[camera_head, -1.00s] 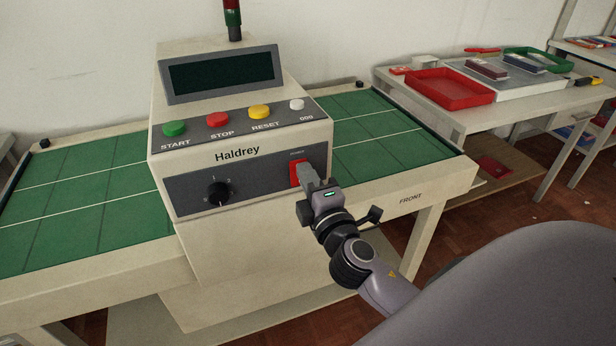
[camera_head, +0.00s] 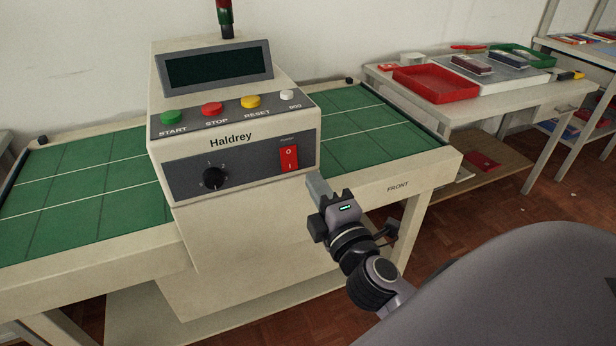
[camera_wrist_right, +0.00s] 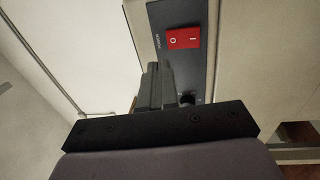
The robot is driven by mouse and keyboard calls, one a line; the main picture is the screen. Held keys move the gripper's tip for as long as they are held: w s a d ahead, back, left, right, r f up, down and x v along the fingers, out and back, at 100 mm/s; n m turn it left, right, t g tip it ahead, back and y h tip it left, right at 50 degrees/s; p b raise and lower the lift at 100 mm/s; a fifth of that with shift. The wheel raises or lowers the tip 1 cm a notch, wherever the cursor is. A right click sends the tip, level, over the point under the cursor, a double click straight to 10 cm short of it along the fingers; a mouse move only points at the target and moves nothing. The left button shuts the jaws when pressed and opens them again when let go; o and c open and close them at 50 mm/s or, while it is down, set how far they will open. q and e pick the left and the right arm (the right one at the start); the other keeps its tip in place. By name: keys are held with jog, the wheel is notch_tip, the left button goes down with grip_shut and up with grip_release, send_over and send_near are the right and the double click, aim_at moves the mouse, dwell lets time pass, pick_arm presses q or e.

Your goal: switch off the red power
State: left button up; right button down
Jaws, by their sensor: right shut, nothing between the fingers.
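The red power switch (camera_head: 289,158) is a rocker marked O at the top and I at the bottom, on the right end of the machine's dark lower panel (camera_head: 255,169). It also shows in the right wrist view (camera_wrist_right: 183,39), ahead of the fingers. My right gripper (camera_head: 317,183) is shut and empty, below and to the right of the switch and apart from it. Its fingers also show in the right wrist view (camera_wrist_right: 155,85). The switch is fully uncovered in the head view. Which way the rocker is tipped is hard to tell. My left gripper is not in view.
A black knob (camera_head: 214,178) sits left on the same panel. Above are green START (camera_head: 171,117), red STOP (camera_head: 212,109), yellow RESET (camera_head: 250,101) and white (camera_head: 287,95) buttons. A green table (camera_head: 80,190) flanks the machine. A side table with a red tray (camera_head: 435,84) stands right.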

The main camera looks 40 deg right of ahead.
jog(key=s, duration=0.2)
jog(key=s+a, duration=0.1)
jog(key=s, duration=0.1)
jog(key=shift+r+b, duration=0.3)
dwell(0.3)
jog(key=s+a+f+m+g+y, duration=0.2)
jog(key=s+a+f+m+g, duration=0.1)
jog(key=f, duration=0.5)
jog(key=s+a+f+m+g+y+p, duration=0.1)
jog(key=s+a+f+m+g+y, duration=0.1)
jog(key=f+m, duration=0.3)
jog(key=s+a+f+m+g+y, duration=0.2)
jog(key=s+f+m, duration=0.3)
jog(key=f, duration=0.8)
jog(key=shift+a+g+y+p, duration=0.3)
jog(key=shift+a+g, duration=0.5)
